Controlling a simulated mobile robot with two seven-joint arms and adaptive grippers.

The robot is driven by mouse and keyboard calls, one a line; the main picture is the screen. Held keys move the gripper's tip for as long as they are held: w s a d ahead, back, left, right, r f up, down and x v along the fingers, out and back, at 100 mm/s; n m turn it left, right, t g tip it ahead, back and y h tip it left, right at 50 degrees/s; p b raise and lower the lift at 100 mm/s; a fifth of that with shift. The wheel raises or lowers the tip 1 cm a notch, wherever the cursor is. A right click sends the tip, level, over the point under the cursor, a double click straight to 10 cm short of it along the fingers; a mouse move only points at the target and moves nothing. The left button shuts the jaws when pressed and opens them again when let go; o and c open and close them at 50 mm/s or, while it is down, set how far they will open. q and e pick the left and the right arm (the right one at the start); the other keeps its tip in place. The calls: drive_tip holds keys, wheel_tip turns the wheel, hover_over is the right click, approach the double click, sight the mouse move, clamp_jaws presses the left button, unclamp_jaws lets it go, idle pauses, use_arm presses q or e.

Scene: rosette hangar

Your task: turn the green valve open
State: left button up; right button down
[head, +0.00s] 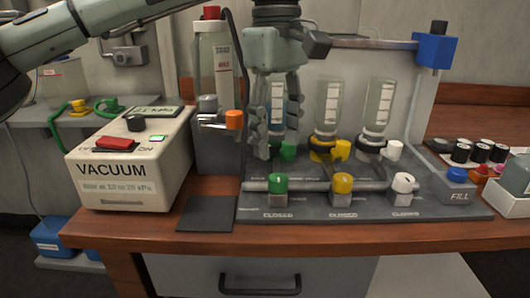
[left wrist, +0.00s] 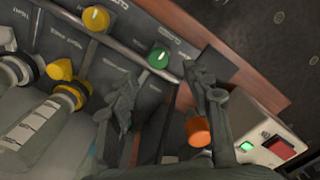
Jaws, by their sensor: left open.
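The green valve (head: 279,183) is a round knob on the front pipe, leftmost of three, with "CLOSED" printed on the base below it. In the left wrist view the green valve (left wrist: 159,58) lies just beyond my fingertips, between their lines. My left gripper (head: 276,148) points down, open and empty, behind and above the valve and in front of the leftmost column. Its two fingers also show in the left wrist view (left wrist: 158,88). Another green knob (head: 288,151) shows partly behind the fingers. My right gripper is not in view.
A yellow valve (head: 342,184) and a white valve (head: 403,184) stand to the right on the pipe. An orange knob (head: 234,119) sticks out to the left. The vacuum box (head: 125,170) stands left. The wooden bench front (head: 330,240) is clear.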

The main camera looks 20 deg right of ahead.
sight(278, 177)
use_arm(q)
drive_tip(key=shift+w+d+r, duration=0.15)
drive_tip(key=shift+r, duration=0.1)
drive_tip(key=shift+f, duration=0.2)
drive_tip(key=shift+s+f, duration=0.2)
drive_tip(key=shift+f, duration=1)
wheel_tip(278, 177, down, 4)
drive_tip(key=shift+r, duration=0.15)
drive_tip(key=shift+f, duration=0.55)
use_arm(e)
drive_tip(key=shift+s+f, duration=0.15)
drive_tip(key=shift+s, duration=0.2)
use_arm(q)
clamp_jaws()
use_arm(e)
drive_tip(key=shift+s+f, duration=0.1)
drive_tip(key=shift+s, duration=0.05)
